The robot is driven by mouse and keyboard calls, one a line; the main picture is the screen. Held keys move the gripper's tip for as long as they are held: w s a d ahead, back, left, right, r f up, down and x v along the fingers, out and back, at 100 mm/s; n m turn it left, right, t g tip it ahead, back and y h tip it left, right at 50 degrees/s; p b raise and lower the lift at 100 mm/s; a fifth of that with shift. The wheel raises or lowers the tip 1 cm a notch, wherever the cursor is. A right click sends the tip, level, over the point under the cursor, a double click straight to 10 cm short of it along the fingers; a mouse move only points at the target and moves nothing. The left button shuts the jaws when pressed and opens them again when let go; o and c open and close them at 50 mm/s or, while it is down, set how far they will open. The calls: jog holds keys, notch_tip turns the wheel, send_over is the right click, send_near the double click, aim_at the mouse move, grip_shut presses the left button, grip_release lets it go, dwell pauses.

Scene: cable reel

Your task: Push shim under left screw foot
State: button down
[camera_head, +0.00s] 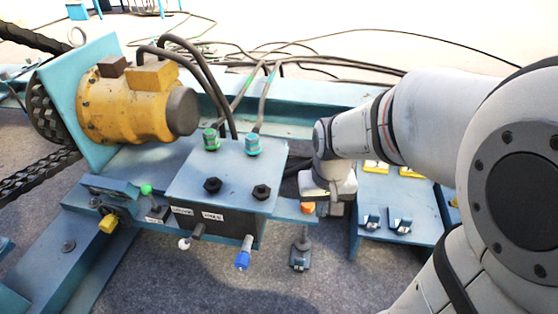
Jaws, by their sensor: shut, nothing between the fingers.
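A screw foot (300,252) with an upright threaded stem and a small dark blue base stands on the grey floor. It is just right of the blue control box and below a blue plate end. An orange piece (307,208) shows at the top of its stem. My gripper (336,209) points down just right of and behind the orange piece; its fingers are small and partly hidden, and they look closed with nothing held. I cannot make out a shim; whether anything lies under the foot is not clear.
The blue control box (226,177) with knobs and levers stands to the left, beside a yellow motor (135,105). A blue bench (405,195) with small clamps and yellow pieces (376,167) is on the right. Cables (285,62) lie behind. Floor in front is clear.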

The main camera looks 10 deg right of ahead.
jog(key=w+f+m+p, duration=0.1)
jog(key=w+f, duration=0.7)
jog(key=f, duration=0.4)
jog(key=w+f+m+p, duration=0.1)
jog(key=w+f, duration=0.7)
jog(key=f, duration=0.4)
jog(key=shift+m+g, duration=0.5)
jog(key=shift+m, duration=0.3)
jog(key=s+f+b, duration=0.1)
jog(key=f, duration=1.1)
jog(key=s+f+b, duration=0.1)
jog(key=s+f, duration=0.1)
jog(key=f, duration=1.1)
jog(key=s+a+f+b, duration=0.1)
jog(key=f, duration=1.2)
jog(key=shift+s, duration=0.35)
jog(key=w, duration=0.1)
jog(key=b, duration=0.1)
jog(key=w+d, duration=0.1)
jog(key=shift+w+r, duration=0.3)
jog(key=shift+r, duration=0.05)
jog(key=shift+w+d+r+b, duration=0.15)
jog(key=shift+w+d+b, duration=0.15)
jog(key=shift+w, duration=0.3)
